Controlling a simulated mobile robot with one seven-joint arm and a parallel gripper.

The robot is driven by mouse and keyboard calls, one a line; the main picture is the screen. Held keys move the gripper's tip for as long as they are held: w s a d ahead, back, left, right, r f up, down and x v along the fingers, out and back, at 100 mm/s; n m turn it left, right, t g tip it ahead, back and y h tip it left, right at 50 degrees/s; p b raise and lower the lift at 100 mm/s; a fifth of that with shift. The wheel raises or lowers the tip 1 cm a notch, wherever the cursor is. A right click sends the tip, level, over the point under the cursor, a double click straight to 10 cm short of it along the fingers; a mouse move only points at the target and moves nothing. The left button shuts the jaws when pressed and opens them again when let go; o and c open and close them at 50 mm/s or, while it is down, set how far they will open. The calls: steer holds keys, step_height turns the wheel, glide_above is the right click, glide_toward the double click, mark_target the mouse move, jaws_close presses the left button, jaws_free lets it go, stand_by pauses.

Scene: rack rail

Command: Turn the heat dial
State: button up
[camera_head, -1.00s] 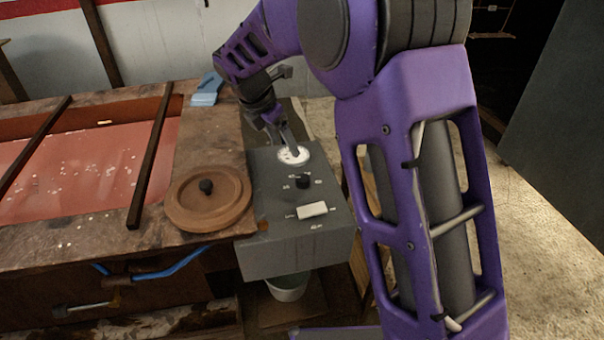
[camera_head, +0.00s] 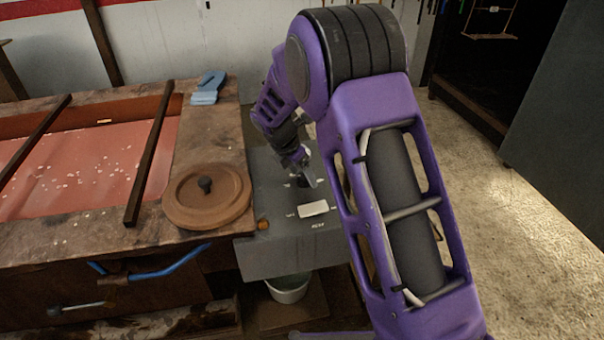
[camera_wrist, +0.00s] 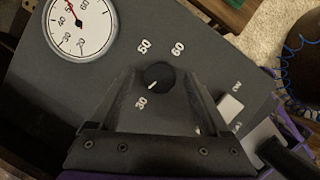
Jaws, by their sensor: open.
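The heat dial is a round black knob (camera_wrist: 159,77) on the top of a grey control box (camera_head: 290,235). Its white mark points down-left, toward the printed 30 in the wrist view; 50 and 60 are printed above it. My gripper (camera_wrist: 158,73) is open, with one finger on each side of the dial in the wrist view; I cannot tell whether they touch it. In the head view my gripper (camera_head: 308,176) is over the dial area and largely hides the dial. A white round gauge (camera_wrist: 80,27) beside the dial has a red needle near 50.
A white rectangular piece (camera_head: 314,208) sits on the box near the dial. A round wooden lid (camera_head: 207,212) with a black knob lies left of the box, beside a vat of reddish liquid (camera_head: 80,165). A blue object (camera_head: 207,90) lies behind. A white bucket (camera_head: 288,290) stands below.

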steer(key=shift+c, duration=0.2)
jaws_close()
